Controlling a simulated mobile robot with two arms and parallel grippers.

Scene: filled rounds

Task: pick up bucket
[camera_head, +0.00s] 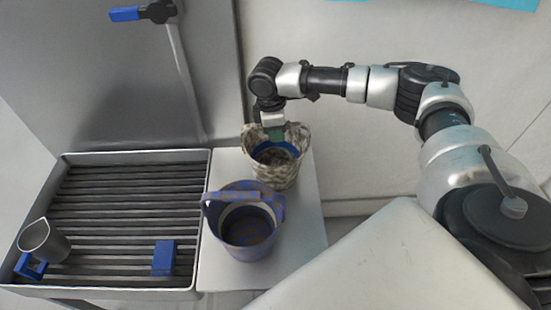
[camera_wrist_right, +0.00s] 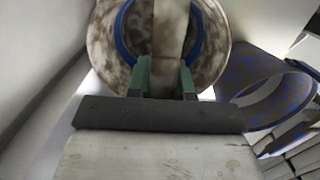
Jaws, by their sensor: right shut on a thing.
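A mottled beige and brown bucket (camera_head: 289,177) with a blue band inside stands at the back of a pale shelf (camera_head: 302,232). My right gripper (camera_head: 275,133) is above its rim, pointing down. In the right wrist view, the green fingers (camera_wrist_right: 166,80) are shut on the strap-like handle of the mottled bucket (camera_wrist_right: 103,42). The fingers partly hide the handle. A second bucket (camera_head: 247,256), blue and grey-brown with a raised handle, stands in front of it on the same shelf and shows at the right of the wrist view (camera_wrist_right: 240,72). My left gripper is out of view.
A slatted metal sink or tray (camera_head: 132,157) adjoins the shelf on the left. A metal jug (camera_head: 50,243) with a blue handle and a blue block (camera_head: 164,257) are on its slats. A blue-handled lever (camera_head: 142,12) is above. The wall is close behind the mottled bucket.

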